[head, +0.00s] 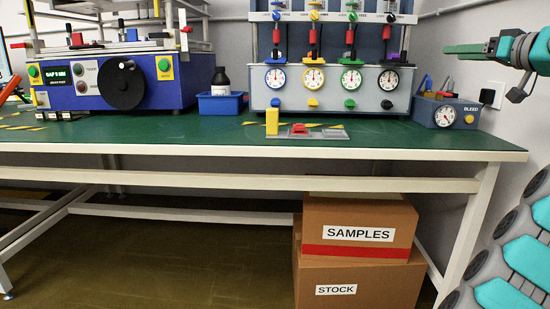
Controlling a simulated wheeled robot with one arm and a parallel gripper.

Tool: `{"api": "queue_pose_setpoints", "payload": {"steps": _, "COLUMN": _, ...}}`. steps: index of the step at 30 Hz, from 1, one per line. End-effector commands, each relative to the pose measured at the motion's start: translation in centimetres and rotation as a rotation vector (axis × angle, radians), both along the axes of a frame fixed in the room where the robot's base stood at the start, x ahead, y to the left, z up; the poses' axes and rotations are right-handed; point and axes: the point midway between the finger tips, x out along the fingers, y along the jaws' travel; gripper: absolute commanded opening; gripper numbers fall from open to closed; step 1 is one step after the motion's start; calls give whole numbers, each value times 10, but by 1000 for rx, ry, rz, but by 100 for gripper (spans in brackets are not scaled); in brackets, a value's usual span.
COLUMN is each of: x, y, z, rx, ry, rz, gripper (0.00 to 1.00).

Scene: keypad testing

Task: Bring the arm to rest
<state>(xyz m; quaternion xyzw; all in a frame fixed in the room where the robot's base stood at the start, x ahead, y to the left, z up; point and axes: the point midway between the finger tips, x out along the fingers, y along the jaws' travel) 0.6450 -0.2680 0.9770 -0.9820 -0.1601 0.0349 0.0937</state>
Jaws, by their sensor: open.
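My gripper (482,70) shows at the upper right of the head view, in teal, grey and black, held in the air above the right end of the bench. It is open, with nothing seen between its fingers. It looks apart from the bench and everything on it. Part of my arm runs out of the frame at the right edge.
The green bench top (380,140) carries a blue machine (150,95), a grey four-dial unit (330,100) and a small BLEED box (445,112). A blue tray (220,105) stands between the machines. SAMPLES (357,215) and STOCK (350,285) boxes are stacked below.

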Motion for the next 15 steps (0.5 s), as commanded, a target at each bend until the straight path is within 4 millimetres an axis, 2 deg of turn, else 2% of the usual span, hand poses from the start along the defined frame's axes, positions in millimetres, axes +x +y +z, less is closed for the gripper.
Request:
{"api": "queue_pose_setpoints", "payload": {"steps": 5, "x": 13, "y": 20, "z": -7, "rx": 92, "ry": 79, "rz": 51, "gripper": 51}}
{"api": "queue_pose_setpoints", "payload": {"steps": 8, "x": 21, "y": 43, "z": -16, "rx": 148, "ry": 149, "rz": 90, "gripper": 51}}
{"api": "queue_pose_setpoints", "payload": {"steps": 11, "x": 27, "y": 69, "z": -29, "rx": 196, "ry": 231, "rz": 125, "gripper": 51}}
{"api": "queue_pose_setpoints", "payload": {"steps": 15, "x": 29, "y": 115, "z": -55, "rx": 237, "ry": 358, "rz": 172, "gripper": 51}}
